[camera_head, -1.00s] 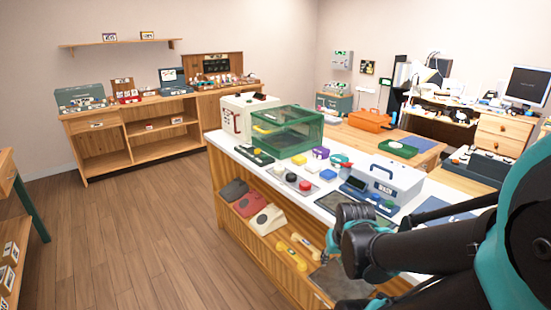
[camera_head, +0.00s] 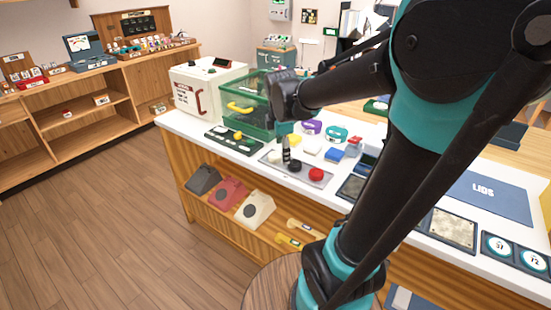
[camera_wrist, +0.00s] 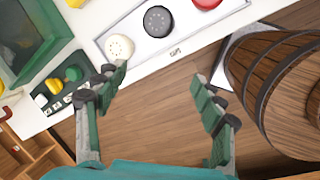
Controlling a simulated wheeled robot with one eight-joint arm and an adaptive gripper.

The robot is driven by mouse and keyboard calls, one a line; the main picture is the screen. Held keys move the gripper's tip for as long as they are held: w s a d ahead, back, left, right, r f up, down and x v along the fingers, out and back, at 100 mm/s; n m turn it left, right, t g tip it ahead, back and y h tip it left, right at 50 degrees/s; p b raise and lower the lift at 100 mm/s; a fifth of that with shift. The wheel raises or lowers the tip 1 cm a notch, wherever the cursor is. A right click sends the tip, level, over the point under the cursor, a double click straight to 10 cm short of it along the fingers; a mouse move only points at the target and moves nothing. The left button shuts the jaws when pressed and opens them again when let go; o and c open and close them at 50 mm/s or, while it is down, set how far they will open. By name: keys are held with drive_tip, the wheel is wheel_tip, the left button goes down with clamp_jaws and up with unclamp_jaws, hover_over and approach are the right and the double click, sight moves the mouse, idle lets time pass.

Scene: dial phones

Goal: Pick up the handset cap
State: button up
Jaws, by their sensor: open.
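Three round caps sit on a pale tray (camera_wrist: 187,28) on the white counter: a cream cap with small holes (camera_wrist: 119,46), a black cap (camera_wrist: 158,21) and a red cap (camera_wrist: 207,3) cut by the frame edge. In the head view the black cap (camera_head: 295,166) and red cap (camera_head: 315,174) show; the cream cap is mostly hidden by my gripper. I cannot tell which cap is the handset cap. My gripper (camera_wrist: 160,82) is open and empty, its left fingertip close to the cream cap in the wrist view; contact cannot be told.
A green clear-sided box (camera_head: 250,118) and a dark tray with green and yellow parts (camera_head: 234,141) stand to the left. Yellow, blue and white blocks lie behind the caps. Phones (camera_head: 228,192) sit on the shelf below. A barrel-like wooden thing (camera_wrist: 275,80) stands by the counter.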

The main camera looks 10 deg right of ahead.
drive_tip(key=w+a+r+n, duration=0.4)
drive_tip(key=w+r+n, duration=0.3)
drive_tip(key=n, duration=0.4)
hover_over(275, 154)
drive_tip(key=s+a, duration=0.1)
drive_tip(key=a, duration=0.1)
drive_tip(key=shift+h, duration=0.4)
drive_tip(key=f, duration=1.1)
drive_tip(key=shift+s, duration=0.2)
drive_tip(key=shift+s+d+x, duration=0.1)
drive_tip(key=shift+d+x, duration=0.05)
drive_tip(key=shift+x, duration=0.75)
drive_tip(key=shift+s+d+x, duration=0.1)
drive_tip(key=shift+d+x, duration=0.05)
drive_tip(key=shift+x, duration=0.75)
drive_tip(key=shift+s+d+x, duration=0.1)
drive_tip(key=shift+d+x, duration=0.05)
drive_tip(key=shift+x, duration=0.8)
drive_tip(key=shift+c, duration=0.3)
drive_tip(key=shift+g, duration=0.3)
drive_tip(key=c, duration=1)
drive_tip(key=shift+r, duration=0.1)
